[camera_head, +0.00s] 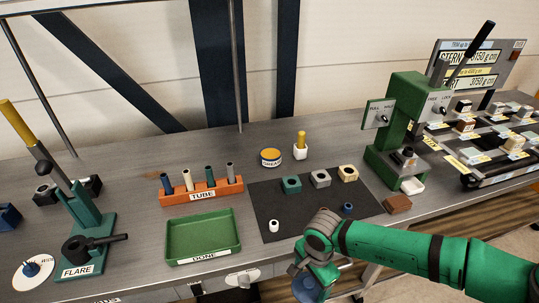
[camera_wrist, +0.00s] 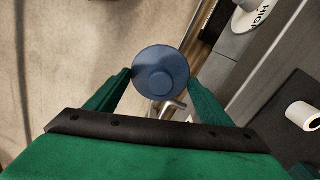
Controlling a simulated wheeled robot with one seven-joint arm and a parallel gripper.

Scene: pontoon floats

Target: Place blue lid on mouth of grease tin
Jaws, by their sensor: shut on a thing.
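The grease tin (camera_head: 271,157) stands at the back of the bench, behind the black mat. It is white with a label and shows a yellow-orange top. The blue lid (camera_wrist: 160,72) is a round disc with a raised knob, held between my gripper's fingers (camera_wrist: 160,84) in the wrist view. In the head view the blue lid (camera_head: 307,287) shows at the lower edge, below my gripper (camera_head: 312,270), in front of the bench's front edge. My gripper is shut on the lid, well apart from the tin. The wrist view does not show the tin.
A black mat (camera_head: 262,205) holds several small blocks and a white ring (camera_head: 274,226). Left of it are a green DONE tray (camera_head: 203,238) and an orange TUBE rack (camera_head: 202,198). A white cup with a yellow peg (camera_head: 300,150) stands right of the tin. A green press (camera_head: 400,130) stands at right.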

